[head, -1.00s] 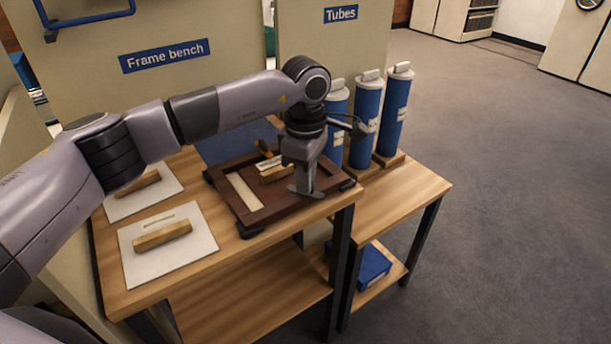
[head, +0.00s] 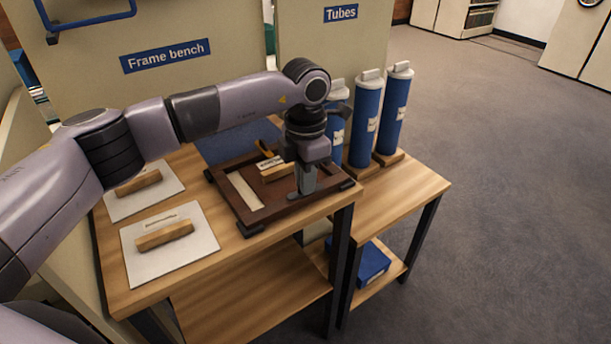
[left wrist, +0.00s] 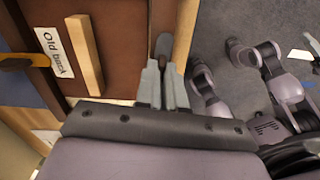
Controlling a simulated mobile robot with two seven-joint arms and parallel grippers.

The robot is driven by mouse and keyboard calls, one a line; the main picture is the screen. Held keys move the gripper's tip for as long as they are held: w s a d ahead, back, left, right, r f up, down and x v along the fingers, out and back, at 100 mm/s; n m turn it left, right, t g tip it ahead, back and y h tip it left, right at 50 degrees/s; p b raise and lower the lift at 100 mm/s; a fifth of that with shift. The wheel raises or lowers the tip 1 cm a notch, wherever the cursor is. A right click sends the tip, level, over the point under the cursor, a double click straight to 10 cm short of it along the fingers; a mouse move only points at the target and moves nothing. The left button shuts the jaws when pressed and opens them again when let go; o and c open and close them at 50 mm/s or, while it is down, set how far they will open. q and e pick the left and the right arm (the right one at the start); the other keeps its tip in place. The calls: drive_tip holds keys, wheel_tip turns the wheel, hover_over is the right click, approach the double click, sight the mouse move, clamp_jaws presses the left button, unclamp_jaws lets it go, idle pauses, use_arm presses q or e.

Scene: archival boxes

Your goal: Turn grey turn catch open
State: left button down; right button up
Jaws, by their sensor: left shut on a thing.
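A dark wooden frame (head: 266,214) lies on the bench. Its back board carries an "Old back" label (left wrist: 53,52) and a wooden bar handle (left wrist: 84,55). My left gripper (head: 305,192) points down at the frame's near right side. In the left wrist view its fingertips (left wrist: 163,72) are close together around the grey turn catch (left wrist: 163,44), which lies along the frame's rim. The gripper covers the catch in the head view. An orange-yellow catch (left wrist: 14,63) shows at the board's opposite edge, also in the head view (head: 264,148).
Two white boards (head: 170,262) (head: 150,205) with wooden handles lie on the bench left of the frame. Several blue tubes (head: 365,125) stand close behind my left gripper. A blue box (head: 373,265) sits on the lower shelf. The floor at right is clear.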

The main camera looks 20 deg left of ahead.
use_arm(q)
drive_tip(key=shift+r+n, duration=0.1)
drive_tip(key=shift+n, duration=0.4)
idle(0.3)
drive_tip(key=c, duration=1.2)
unclamp_jaws()
drive_tip(key=shift+c, duration=0.2)
wheel_tip(320, 180, up, 7)
drive_tip(key=shift+r, duration=0.1)
